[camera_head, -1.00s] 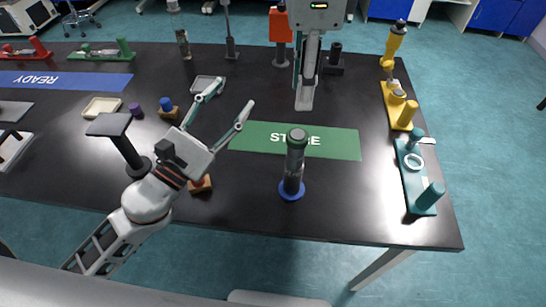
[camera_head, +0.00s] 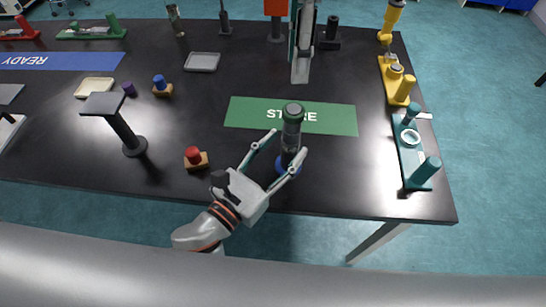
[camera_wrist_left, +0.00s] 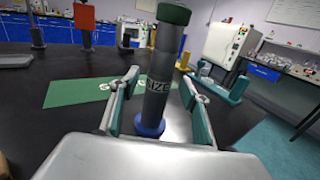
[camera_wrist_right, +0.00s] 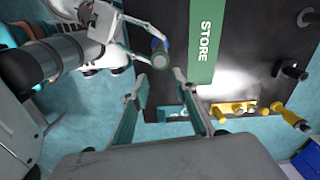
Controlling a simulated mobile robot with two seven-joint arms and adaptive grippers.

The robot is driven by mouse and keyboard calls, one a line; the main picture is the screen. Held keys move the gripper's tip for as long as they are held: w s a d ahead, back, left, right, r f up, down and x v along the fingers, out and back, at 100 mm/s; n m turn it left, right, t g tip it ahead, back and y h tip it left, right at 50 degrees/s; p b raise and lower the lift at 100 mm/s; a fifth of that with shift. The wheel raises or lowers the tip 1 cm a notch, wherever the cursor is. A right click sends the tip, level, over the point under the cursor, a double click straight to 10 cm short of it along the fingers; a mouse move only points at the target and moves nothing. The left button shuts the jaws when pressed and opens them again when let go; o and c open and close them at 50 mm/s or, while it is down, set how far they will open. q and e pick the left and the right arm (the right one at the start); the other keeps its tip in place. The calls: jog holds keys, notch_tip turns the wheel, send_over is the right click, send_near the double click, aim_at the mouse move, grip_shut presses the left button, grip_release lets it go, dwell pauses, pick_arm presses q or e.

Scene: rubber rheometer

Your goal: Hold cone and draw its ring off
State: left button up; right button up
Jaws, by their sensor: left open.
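The cone (camera_head: 291,130) is a tall grey post standing upright on the black table, in front of the green STORE mat. A dark green ring or cap (camera_head: 293,109) sits at its top and a blue ring (camera_head: 281,163) is around its base. My left gripper (camera_head: 290,142) is open, with one finger on each side of the cone; I cannot tell whether they touch it. The cone also fills the middle of the left wrist view (camera_wrist_left: 160,75), between the fingers.
A teal fixture (camera_head: 409,160) and a yellow fixture (camera_head: 393,75) stand along the right edge. A red-knobbed block (camera_head: 195,158) and a dark platform stand (camera_head: 130,143) are to the left. The green STORE mat (camera_head: 245,112) lies clear behind the cone.

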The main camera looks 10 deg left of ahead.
pick_arm(q)
jog(key=shift+x, duration=1.75)
grip_shut()
pick_arm(e)
jog(key=o, duration=0.6)
pick_arm(q)
jog(key=shift+s, duration=0.1)
pick_arm(e)
jog(key=n, duration=1.2)
send_over(295, 108)
jog(key=f, duration=0.5)
jog(key=shift+w+f, duration=0.2)
jog(key=shift+s+f, duration=0.2)
jog(key=shift+f, duration=2.4)
